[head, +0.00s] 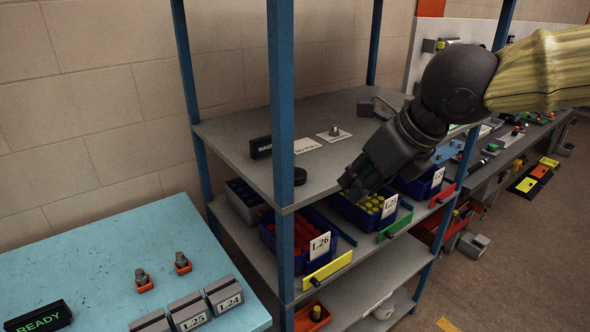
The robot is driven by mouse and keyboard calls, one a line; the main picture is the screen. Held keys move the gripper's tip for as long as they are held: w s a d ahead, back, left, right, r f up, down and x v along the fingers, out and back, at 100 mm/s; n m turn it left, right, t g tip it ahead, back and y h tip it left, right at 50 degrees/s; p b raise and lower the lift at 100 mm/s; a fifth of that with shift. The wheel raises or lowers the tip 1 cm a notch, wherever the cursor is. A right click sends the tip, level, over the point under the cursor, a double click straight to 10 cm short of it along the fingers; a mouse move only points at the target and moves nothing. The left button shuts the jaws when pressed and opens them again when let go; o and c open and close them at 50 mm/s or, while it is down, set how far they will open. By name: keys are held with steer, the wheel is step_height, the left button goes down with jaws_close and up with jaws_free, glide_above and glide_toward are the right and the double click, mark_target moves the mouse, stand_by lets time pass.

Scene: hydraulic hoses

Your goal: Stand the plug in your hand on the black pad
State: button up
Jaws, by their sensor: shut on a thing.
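My gripper (354,188) is at the front edge of the grey upper shelf (240,140), above the bin of yellow plugs. It points down and to the left. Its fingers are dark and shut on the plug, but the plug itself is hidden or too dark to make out. A round black pad (300,176) lies on the upper shelf near its front edge, close to the blue post. My gripper is to the right of the pad and apart from it.
A blue shelf post (281,120) stands left of the pad. A black sign (261,147), a white label plate and a grey fitting (334,131) are on the shelf. Below are bins of red (285,235) and yellow plugs (372,203). A light-blue table (90,260) is at left.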

steer(key=p, duration=0.5)
glide_above(297, 174)
steer(key=shift+w+a+f+p, duration=0.15)
steer(key=shift+f+p, duration=0.3)
steer(key=shift+f, duration=1.3)
steer(key=shift+f, duration=0.1)
steer(key=o, duration=1)
steer(key=shift+o, duration=0.2)
steer(key=shift+r, duration=0.2)
steer(key=b+v, duration=0.2)
steer(key=v, duration=1)
